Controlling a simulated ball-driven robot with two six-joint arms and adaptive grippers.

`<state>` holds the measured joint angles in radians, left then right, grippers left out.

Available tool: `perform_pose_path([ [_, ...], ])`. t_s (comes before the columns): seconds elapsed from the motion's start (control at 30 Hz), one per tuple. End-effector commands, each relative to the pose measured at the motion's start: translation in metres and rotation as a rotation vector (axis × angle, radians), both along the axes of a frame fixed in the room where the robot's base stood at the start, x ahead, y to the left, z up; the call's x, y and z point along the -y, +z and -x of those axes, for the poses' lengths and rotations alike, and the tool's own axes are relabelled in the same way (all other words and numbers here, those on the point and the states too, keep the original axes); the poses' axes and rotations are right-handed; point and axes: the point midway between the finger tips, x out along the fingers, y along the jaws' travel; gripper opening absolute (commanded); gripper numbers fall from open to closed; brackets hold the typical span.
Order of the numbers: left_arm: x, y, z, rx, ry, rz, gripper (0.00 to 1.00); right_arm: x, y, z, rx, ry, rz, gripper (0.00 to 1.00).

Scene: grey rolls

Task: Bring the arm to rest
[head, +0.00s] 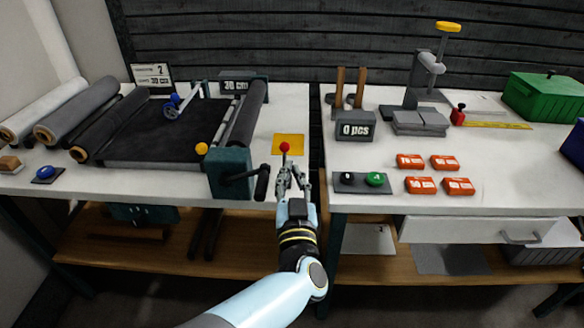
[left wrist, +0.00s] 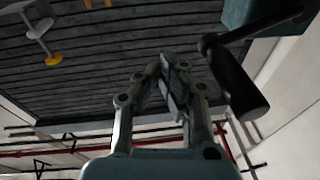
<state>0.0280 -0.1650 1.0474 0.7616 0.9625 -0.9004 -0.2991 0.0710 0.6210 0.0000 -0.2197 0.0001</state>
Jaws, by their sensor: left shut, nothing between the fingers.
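My left gripper (head: 289,180) is raised in front of the near edge of the tables in the head view, close to the gap between them. Its fingers are together and hold nothing; they also show shut in the left wrist view (left wrist: 174,85). A red ball knob (head: 284,147) shows just beyond the fingertips; I cannot tell whether they touch it. The dark crank handle (head: 262,182) of the roller machine is just left of the gripper. It also shows to the right of the fingers in the left wrist view (left wrist: 238,80). My right gripper is not in view.
A yellow square (head: 289,138) lies beyond the gripper. Grey rolls (head: 75,110) lie at the left. A button box (head: 347,181) and several orange packs (head: 420,185) are on the right table. A green toolbox (head: 545,98) stands far right. Below the tables is a wooden shelf (head: 375,262).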

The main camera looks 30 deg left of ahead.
Motion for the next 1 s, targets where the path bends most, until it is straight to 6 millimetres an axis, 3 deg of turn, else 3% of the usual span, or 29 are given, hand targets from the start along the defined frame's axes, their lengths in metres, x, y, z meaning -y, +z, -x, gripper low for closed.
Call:
perform_pose_path([
  [0.4,0.000,-0.001,0.000,-0.001,0.000,0.000,0.00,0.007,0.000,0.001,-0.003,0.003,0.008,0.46],
  [0.47,-0.001,-0.006,0.003,-0.007,0.000,-0.001,0.00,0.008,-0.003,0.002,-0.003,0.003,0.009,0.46],
  [0.57,-0.007,-0.031,0.017,-0.038,0.000,-0.014,0.00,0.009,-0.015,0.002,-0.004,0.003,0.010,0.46],
  [0.67,-0.017,-0.078,0.042,-0.115,-0.022,-0.057,0.00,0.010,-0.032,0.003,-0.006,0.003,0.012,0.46],
  [0.87,-0.012,-0.213,0.105,-0.404,-0.252,-0.083,0.00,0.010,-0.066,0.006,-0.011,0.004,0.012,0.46],
  [1.0,-0.005,-0.309,0.169,-0.650,-0.417,-0.008,0.00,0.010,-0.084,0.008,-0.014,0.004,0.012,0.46],
])
